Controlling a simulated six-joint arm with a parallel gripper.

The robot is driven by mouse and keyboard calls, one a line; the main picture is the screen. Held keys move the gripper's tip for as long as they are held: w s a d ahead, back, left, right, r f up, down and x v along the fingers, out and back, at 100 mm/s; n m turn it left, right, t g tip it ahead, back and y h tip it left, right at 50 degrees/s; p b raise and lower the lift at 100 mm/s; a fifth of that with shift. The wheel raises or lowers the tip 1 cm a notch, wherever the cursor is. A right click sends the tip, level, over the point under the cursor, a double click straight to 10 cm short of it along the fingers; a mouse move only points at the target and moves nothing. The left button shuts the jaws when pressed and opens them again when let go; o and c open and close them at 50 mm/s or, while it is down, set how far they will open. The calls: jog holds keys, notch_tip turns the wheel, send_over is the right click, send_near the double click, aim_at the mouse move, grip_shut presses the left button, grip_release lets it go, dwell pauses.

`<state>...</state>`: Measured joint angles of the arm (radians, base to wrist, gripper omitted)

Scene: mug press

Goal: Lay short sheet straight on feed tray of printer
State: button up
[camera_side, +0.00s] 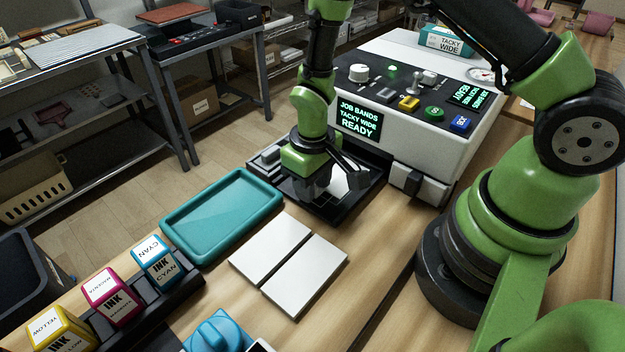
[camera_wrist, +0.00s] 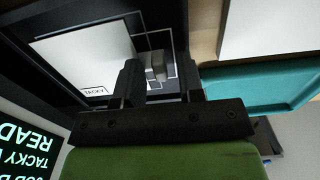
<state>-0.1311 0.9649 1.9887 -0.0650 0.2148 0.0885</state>
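The printer (camera_side: 420,120) shows "JOB BANDS TACKY WIDE READY" on its front screen. Its black feed tray (camera_side: 290,192) lies in front of it, under my gripper. A white sheet (camera_wrist: 85,55) with a small printed label lies on the tray in the wrist view, beside white guide lines; part of it shows in the side view (camera_side: 357,181). I cannot tell whether it lies exactly straight. My gripper (camera_wrist: 158,85) is open over the tray, its fingers apart and the sheet beside them. A small grey block (camera_wrist: 157,66) shows between the fingers. My gripper (camera_side: 332,178) partly hides the tray in the side view.
Two white panels (camera_side: 270,248) (camera_side: 306,274) lie side by side on the table before the tray. A teal tray (camera_side: 222,215) is to their left. Ink boxes (camera_side: 108,295) stand in a black rack at lower left. A blue object (camera_side: 217,333) sits at the front edge.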

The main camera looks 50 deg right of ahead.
jog(key=shift+r, duration=0.15)
jog(key=s+d+r+m+t+y, duration=0.1)
jog(key=s+r+t, duration=0.15)
jog(key=r, duration=0.95)
jog(key=s+r+m+t, duration=0.1)
jog(key=s+r, duration=0.2)
jog(key=r, duration=1)
jog(key=s+r+m+t+y, duration=0.1)
jog(key=s+r+m+t, duration=0.1)
jog(key=s, duration=0.6)
notch_tip(320, 180, up, 2)
jog(key=shift+s+r+t, duration=0.1)
jog(key=shift+s+t, duration=0.25)
jog(key=shift+t, duration=0.5)
